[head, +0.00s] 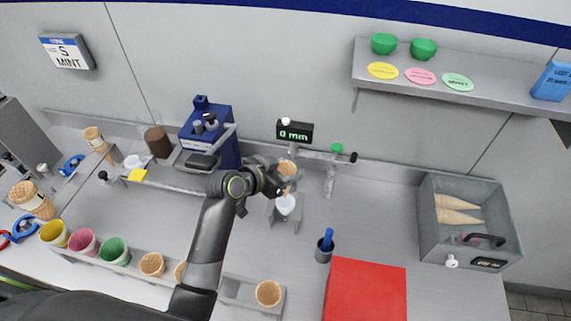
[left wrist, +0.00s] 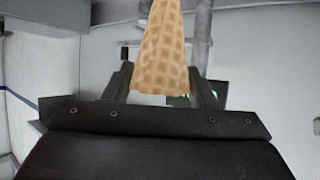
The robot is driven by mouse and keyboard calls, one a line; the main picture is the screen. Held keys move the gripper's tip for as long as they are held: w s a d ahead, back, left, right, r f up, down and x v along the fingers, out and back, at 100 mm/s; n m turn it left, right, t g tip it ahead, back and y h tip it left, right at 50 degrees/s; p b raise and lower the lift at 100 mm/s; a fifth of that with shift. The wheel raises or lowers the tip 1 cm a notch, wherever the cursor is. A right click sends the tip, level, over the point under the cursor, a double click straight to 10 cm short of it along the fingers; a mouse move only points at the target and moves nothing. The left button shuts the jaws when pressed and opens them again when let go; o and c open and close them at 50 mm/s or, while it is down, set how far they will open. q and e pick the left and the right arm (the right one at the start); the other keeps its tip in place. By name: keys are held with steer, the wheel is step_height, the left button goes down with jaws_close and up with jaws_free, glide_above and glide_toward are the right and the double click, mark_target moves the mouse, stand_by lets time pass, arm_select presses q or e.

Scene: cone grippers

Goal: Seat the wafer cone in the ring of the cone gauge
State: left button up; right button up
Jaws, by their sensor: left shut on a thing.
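The wafer cone (head: 288,168) is tan with a waffle pattern. In the head view it shows just beyond my left gripper (head: 281,183), partly covered by it. In the left wrist view the wafer cone (left wrist: 162,50) stands between the two fingers of my left gripper (left wrist: 163,88), which is shut on it. The cone gauge (head: 295,131) has a dark display reading 0 mm. A white cup-like part (head: 286,204) and a grey stand lie just below the gripper. The ring cannot be made out clearly, so I cannot tell whether the cone touches it. My right gripper is out of view.
A blue machine (head: 211,135) stands left of the gauge. A grey bin (head: 433,229) holds cones at right. The counter between mat and bin is clear.

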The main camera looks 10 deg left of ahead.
mark_target(286, 194)
arm_select(q)
steer(key=shift+w+f+b, duration=0.1)
steer(key=shift+f+b, duration=3.3)
steer(key=shift+f, duration=0.6)
steer(key=shift+f+b, duration=1.05)
steer(key=shift+f, duration=0.4)
steer(key=o, duration=0.8)
steer(key=shift+c, duration=0.2)
steer(key=b+v, duration=0.2)
steer(key=v, duration=1.5)
steer(key=shift+a+r, duration=0.1)
